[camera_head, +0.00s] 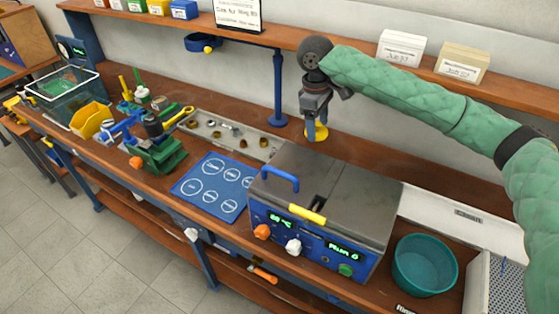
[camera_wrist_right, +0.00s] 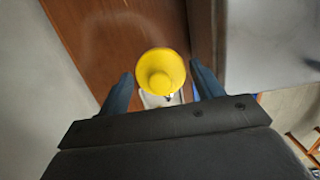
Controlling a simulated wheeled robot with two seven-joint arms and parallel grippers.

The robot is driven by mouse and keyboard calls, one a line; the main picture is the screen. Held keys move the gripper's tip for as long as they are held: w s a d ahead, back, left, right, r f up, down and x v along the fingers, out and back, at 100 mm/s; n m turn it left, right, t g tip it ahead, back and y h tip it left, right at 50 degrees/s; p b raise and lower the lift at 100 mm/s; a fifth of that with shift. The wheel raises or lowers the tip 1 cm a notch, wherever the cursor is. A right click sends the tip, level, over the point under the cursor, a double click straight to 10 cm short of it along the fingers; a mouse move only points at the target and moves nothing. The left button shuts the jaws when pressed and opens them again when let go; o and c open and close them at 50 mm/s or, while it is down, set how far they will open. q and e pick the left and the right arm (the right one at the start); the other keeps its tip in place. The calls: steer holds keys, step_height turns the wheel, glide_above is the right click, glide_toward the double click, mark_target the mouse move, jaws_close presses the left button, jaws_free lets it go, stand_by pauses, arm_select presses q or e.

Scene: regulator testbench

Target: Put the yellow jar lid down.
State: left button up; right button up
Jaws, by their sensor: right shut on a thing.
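My right gripper (camera_head: 317,128) reaches in from the right, pointing down behind the grey-topped machine. It is shut on the yellow jar lid (camera_head: 318,132), which shows at its fingertips close to the wall. In the right wrist view the lid (camera_wrist_right: 161,72) is a round yellow disc with a raised centre, between the two blue fingers (camera_wrist_right: 163,85). Brown wood shows past it. From these views I cannot tell how far the lid is above the bench. My left gripper is not in view.
The machine (camera_head: 350,195) with a blue handle stands in front of the lid. A blue mat (camera_head: 203,204) with white circles and a metal tray (camera_head: 263,151) with small parts lie to the left. A teal bowl (camera_head: 425,265) is at the right. A shelf post (camera_head: 279,90) stands nearby.

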step_height(320, 180, down, 14)
steer(key=p, duration=0.4)
steer(key=shift+s+r+p, duration=0.1)
steer(key=shift+p, duration=0.2)
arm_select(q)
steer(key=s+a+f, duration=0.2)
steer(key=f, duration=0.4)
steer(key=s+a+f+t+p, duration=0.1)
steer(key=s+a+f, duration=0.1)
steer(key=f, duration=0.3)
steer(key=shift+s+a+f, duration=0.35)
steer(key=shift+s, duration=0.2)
arm_select(e)
steer(key=shift+f, duration=1.95)
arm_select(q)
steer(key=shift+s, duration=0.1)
arm_select(e)
steer(key=shift+f, duration=0.1)
steer(key=o, duration=0.9)
steer(key=shift+o, duration=0.2)
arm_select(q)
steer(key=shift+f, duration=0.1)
